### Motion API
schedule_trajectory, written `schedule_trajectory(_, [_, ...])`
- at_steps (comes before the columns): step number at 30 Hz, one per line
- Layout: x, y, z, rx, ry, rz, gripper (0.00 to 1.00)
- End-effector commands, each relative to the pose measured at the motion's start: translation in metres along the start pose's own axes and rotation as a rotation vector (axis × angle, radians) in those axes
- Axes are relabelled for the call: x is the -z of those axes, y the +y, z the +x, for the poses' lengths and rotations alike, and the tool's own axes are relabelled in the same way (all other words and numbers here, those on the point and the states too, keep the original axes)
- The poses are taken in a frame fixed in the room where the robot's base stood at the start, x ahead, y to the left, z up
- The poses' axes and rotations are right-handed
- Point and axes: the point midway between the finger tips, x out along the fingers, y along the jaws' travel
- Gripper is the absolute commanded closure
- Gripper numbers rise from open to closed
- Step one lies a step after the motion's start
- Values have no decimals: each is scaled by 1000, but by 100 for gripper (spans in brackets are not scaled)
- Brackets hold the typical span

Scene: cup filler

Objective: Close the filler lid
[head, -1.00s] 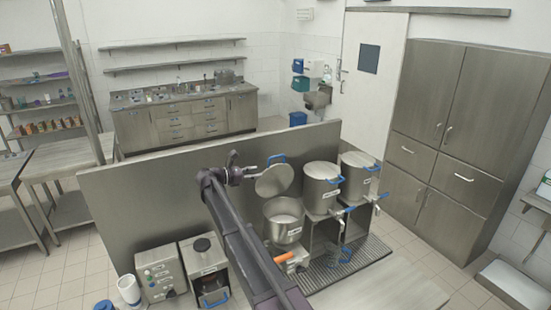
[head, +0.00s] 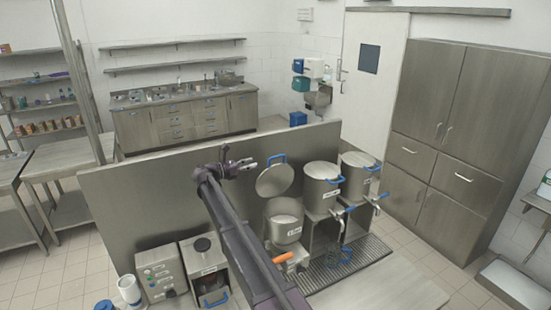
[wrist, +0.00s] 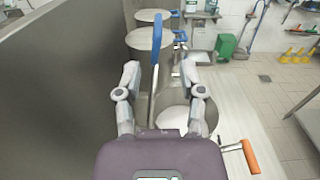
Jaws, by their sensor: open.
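The filler lid (head: 273,181) is a round grey disc with a blue handle (head: 277,158) near its top. It stands raised and tilted above the open filler pot (head: 284,233), which has pale contents. My gripper (head: 254,163) is open and empty, just left of the lid near handle height. In the wrist view, the blue handle (wrist: 156,66) shows upright between the two fingers of my gripper (wrist: 159,76), apparently beyond them. The lid is nearly edge-on there, and the pot's pale inside (wrist: 180,118) shows below. Contact with the lid cannot be made out.
Two more lidded pots (head: 322,190) (head: 358,177) stand to the right on stands. A steel partition (head: 130,205) runs behind the filler. An orange-handled lever (head: 283,258) sticks out at the pot's front. A drip grate (head: 345,268) lies to the right.

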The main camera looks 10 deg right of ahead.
Motion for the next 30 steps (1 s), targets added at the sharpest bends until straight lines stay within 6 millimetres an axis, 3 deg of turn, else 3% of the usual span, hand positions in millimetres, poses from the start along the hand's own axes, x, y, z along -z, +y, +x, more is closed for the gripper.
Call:
schedule_trajectory(18, [0,0,91,2,0,0,49])
schedule_trajectory(30, [0,0,120,0,0,0,49])
